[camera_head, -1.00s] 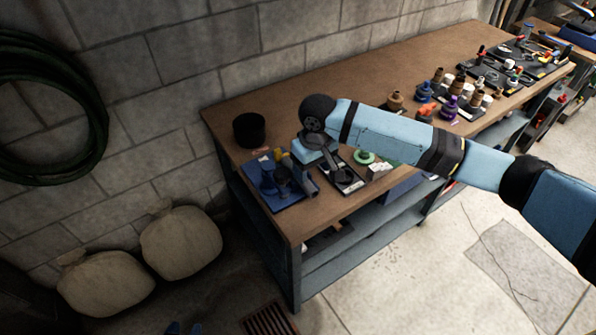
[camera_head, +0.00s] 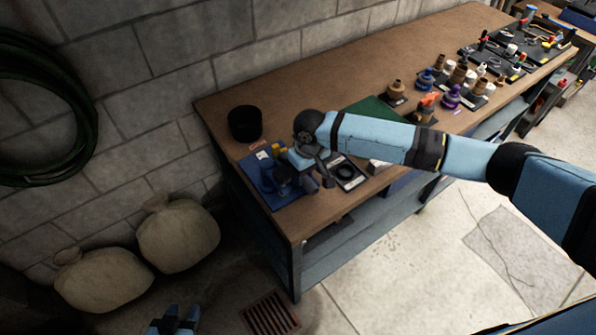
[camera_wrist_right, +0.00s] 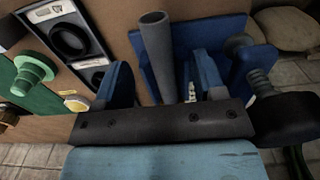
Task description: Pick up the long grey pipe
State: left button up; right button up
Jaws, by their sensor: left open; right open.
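The long grey pipe (camera_wrist_right: 158,55) shows in the right wrist view, with its round open end towards the top of the picture. It appears between the two blue fingers of my right gripper (camera_wrist_right: 163,82), which is open with gaps beside the pipe. In the head view my right gripper (camera_head: 312,174) is over the near left end of the workbench, at the blue tray (camera_head: 287,201). The pipe is hard to make out there, as my arm covers much of that spot. My left gripper (camera_head: 176,321) is open and empty at the bottom edge, low over the floor.
The workbench (camera_head: 300,95) carries a black cup (camera_head: 245,123), a black tray with a ring (camera_head: 346,173) and a green mat (camera_head: 378,112). Several fittings and tools stand farther right. Two sacks (camera_head: 178,236) lie by the wall. The bench's back left is mostly clear.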

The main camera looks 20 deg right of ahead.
aim_at(308, 181)
notch_tip(308, 181, down, 5)
jog(key=shift+w+p, duration=0.1)
jog(key=shift+p, duration=0.3)
jog(key=c, duration=1)
